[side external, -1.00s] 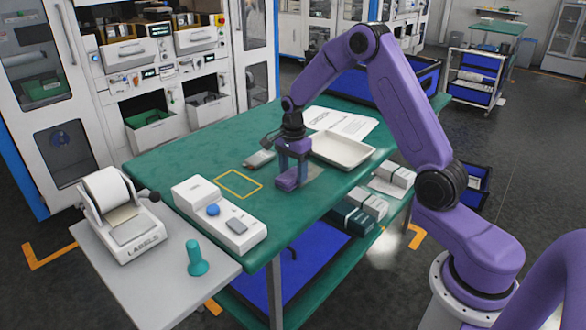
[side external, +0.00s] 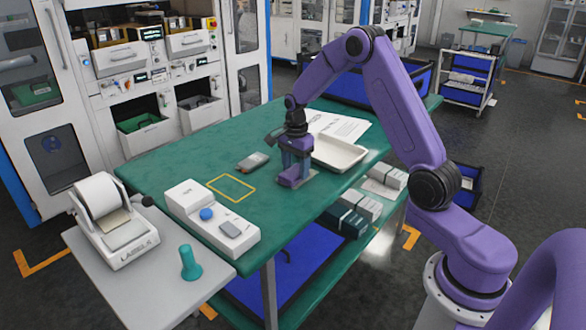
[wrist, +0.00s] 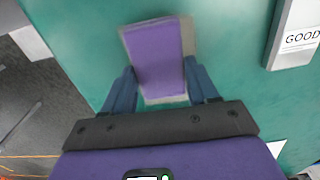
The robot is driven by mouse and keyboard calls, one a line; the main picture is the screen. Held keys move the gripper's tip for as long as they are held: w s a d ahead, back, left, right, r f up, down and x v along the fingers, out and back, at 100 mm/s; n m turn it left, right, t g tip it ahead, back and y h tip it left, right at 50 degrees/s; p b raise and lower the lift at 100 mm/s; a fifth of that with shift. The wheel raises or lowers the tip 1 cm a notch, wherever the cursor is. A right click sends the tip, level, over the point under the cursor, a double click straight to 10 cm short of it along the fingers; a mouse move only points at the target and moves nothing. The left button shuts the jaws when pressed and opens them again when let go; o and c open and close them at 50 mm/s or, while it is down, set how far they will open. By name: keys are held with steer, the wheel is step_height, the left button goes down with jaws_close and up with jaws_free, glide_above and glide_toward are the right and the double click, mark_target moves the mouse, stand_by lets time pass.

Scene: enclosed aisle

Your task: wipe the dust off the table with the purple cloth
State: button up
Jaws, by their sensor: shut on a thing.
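The purple cloth (wrist: 157,58) is a folded, flat rectangular pad between my fingers in the wrist view. It also shows low under my gripper in the side view (side external: 291,182), at the green table's surface. My gripper (wrist: 163,90) is shut on the cloth, with a blue-grey finger on each side. A dull grey-beige dust patch (wrist: 188,38) shows around the cloth's edges on the green table (wrist: 85,30). The cloth hides most of the patch.
A white tray (side external: 340,153) stands close right of my gripper, with paper sheets (side external: 338,126) behind. A small grey device (side external: 253,162) and yellow outline (side external: 231,187) lie to the left. A white control box (side external: 211,220) sits at the front-left edge.

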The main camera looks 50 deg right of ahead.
mark_target(312, 157)
steer(key=shift+d+f, duration=0.1)
steer(key=shift+d, duration=3.85)
steer(key=shift+f, duration=0.1)
steer(key=shift+a, duration=0.15)
